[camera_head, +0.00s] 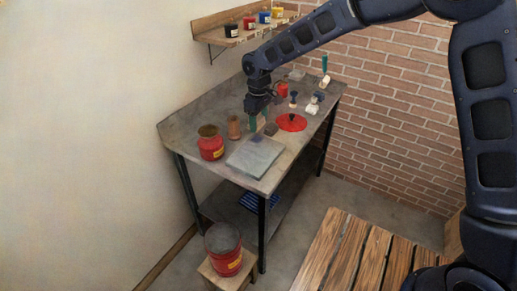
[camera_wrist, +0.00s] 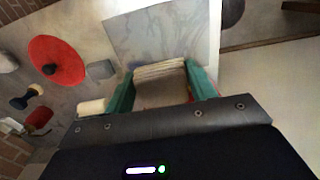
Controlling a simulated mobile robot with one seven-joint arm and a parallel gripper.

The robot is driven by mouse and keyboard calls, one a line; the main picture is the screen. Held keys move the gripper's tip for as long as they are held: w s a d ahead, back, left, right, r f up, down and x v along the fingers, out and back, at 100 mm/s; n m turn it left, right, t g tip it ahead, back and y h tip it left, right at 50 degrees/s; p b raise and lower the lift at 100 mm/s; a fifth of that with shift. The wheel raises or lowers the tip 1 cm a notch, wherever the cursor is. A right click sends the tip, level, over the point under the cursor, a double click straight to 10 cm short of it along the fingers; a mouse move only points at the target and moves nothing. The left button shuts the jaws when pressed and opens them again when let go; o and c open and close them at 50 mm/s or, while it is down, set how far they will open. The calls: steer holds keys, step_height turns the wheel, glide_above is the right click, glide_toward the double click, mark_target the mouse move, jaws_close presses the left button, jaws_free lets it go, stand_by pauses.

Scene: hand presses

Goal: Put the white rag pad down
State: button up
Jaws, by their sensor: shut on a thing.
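My gripper (camera_wrist: 162,92) has teal fingers, which close on the white rag pad (camera_wrist: 161,86), a pale folded stack with visible layers, in the wrist view. In the head view my gripper (camera_head: 259,119) is above the workbench (camera_head: 208,106), behind the grey slab (camera_head: 255,157). The pad is hard to make out there, mostly hidden by the fingers. In the wrist view the slab (camera_wrist: 165,30) lies beyond the fingertips. I cannot tell the exact gap between pad and bench.
A red disc (camera_head: 291,123) with a dark knob and a small dark block (camera_head: 271,129) lie right of my gripper. A brown cylinder (camera_head: 233,127) and a red can (camera_head: 210,144) stand left. Another can (camera_head: 227,262) stands on a stool. A shelf (camera_head: 215,30) holds several small jars.

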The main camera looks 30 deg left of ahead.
mark_target(259, 153)
step_height(259, 153, down, 13)
steer(key=shift+f, duration=0.1)
stand_by(0.5)
steer(key=o, duration=1)
steer(key=shift+o, duration=0.2)
step_height(259, 153, up, 12)
steer(key=shift+r, duration=0.1)
